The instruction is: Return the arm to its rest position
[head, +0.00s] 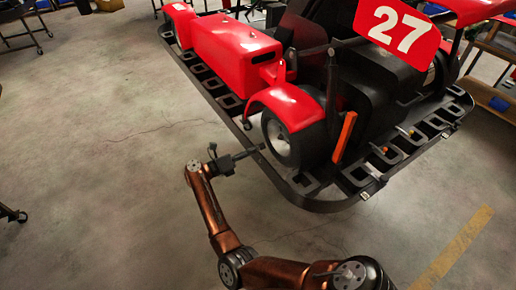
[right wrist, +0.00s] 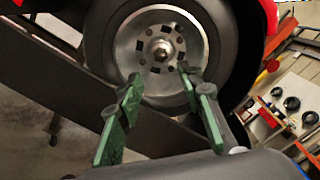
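My right arm reaches up from the bottom of the head view. Its gripper (head: 250,153) is beside the front wheel (head: 282,138) of the red kart. In the right wrist view my right gripper (right wrist: 161,84) has its two green fingers spread apart with nothing between them. The wheel hub (right wrist: 160,53), with a central nut and several holes, shows beyond the fingertips. I cannot tell whether the fingertips touch the wheel. My left gripper is not in view.
The red kart (head: 232,45) with a number 27 panel (head: 397,28) stands on a black slotted frame (head: 216,86). Bare concrete floor lies to the left. A yellow floor stripe (head: 452,250) is at lower right. A shelf (head: 490,97) stands at the right edge.

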